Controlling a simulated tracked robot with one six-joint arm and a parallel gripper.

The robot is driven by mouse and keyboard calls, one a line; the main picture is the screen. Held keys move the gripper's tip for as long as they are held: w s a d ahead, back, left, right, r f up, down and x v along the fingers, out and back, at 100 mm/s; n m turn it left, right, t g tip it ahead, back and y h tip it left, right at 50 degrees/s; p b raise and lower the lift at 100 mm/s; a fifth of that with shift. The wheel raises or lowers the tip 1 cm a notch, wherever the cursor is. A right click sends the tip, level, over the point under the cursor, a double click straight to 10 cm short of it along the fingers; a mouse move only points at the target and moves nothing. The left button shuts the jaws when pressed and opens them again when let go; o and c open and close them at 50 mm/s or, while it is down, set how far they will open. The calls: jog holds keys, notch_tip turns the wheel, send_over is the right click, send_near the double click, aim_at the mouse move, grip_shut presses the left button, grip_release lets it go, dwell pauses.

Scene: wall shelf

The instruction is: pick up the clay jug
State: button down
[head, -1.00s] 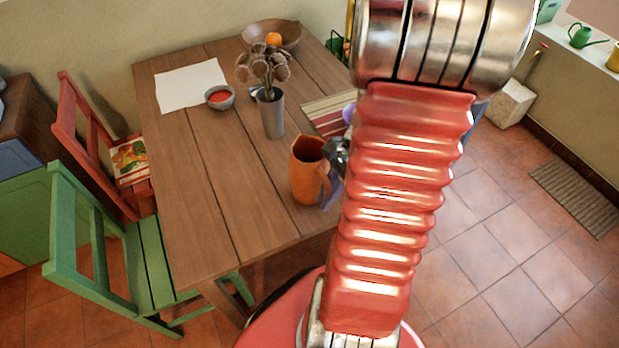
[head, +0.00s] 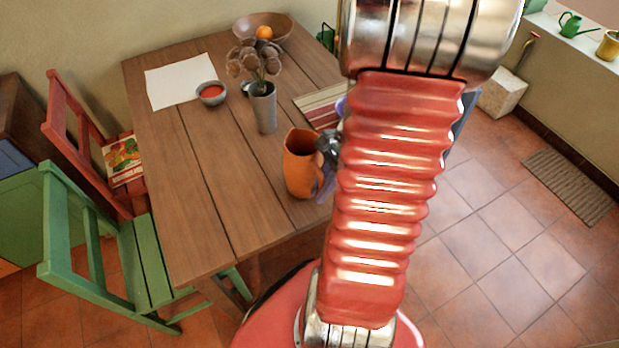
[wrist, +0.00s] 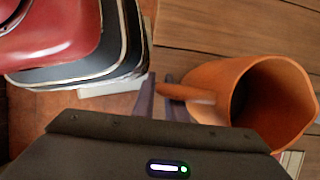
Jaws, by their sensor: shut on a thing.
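The orange clay jug (head: 299,163) appears upright near the right edge of the wooden table (head: 215,222) in the head view. Whether its base touches the table is hard to tell. In the wrist view the jug (wrist: 222,82) lies right of the fingers, its mouth facing right and its handle pointing left. My gripper (wrist: 160,98) has its purple fingers on either side of the handle and is shut on it. In the head view my gripper (head: 328,172) is mostly hidden behind my red arm.
A grey vase (head: 263,112) with dried flowers stands behind the jug. Farther back are a small bowl (head: 212,96), white paper (head: 180,82) and a wooden bowl (head: 285,30) with an orange. Red and green chairs (head: 150,262) stand left.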

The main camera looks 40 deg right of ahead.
aim_at(321, 173)
jog(key=shift+r, duration=5.05)
jog(key=c, duration=2.4)
grip_release()
jog(key=shift+c, duration=0.2)
grip_shut()
jog(key=shift+w, duration=0.1)
